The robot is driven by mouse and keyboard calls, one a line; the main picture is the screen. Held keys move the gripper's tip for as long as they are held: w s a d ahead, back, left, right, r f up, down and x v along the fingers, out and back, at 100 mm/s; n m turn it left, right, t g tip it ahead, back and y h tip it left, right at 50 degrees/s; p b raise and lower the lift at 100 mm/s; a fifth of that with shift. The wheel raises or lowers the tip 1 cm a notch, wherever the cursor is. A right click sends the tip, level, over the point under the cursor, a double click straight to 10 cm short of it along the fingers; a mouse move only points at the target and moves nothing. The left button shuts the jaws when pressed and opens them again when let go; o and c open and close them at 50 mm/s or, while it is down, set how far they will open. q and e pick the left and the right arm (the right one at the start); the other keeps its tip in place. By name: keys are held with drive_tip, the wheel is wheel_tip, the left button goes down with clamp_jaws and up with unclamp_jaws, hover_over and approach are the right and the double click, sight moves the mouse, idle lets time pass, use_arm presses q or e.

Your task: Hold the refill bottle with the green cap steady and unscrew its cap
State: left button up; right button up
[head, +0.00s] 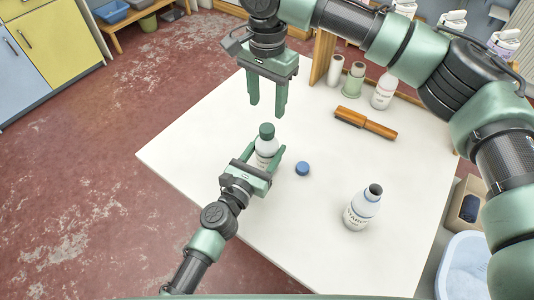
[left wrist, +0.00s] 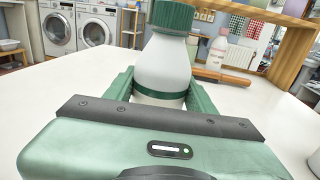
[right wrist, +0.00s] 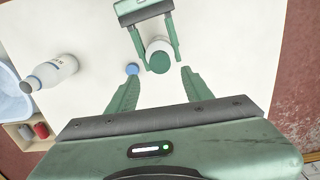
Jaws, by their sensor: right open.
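The refill bottle (head: 265,152) is white, stands upright on the white table and has a green cap (head: 267,131) on its neck. In the left wrist view the bottle (left wrist: 162,70) fills the middle, with the cap (left wrist: 172,15) cut by the top edge. My left gripper (head: 266,160) is shut on the bottle's body, one finger on each side. My right gripper (head: 267,108) is open and empty, pointing down above the cap and apart from it. In the right wrist view the cap (right wrist: 161,57) lies beyond the open fingers.
A loose blue cap (head: 303,168) lies right of the bottle. A wooden-handled tool (head: 365,122) and several containers, including a pink-white bottle (head: 383,92), are at the back. A light-blue basin (head: 465,265) is off the table's right edge.

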sight(267, 128)
use_arm(q)
clamp_jaws()
use_arm(e)
drive_tip(key=m, duration=0.4)
drive_tip(key=shift+a, duration=0.1)
drive_tip(key=m, duration=0.4)
drive_tip(key=shift+f+m, duration=0.1)
drive_tip(key=shift+m, duration=0.3)
drive_tip(key=shift+f, duration=3.9)
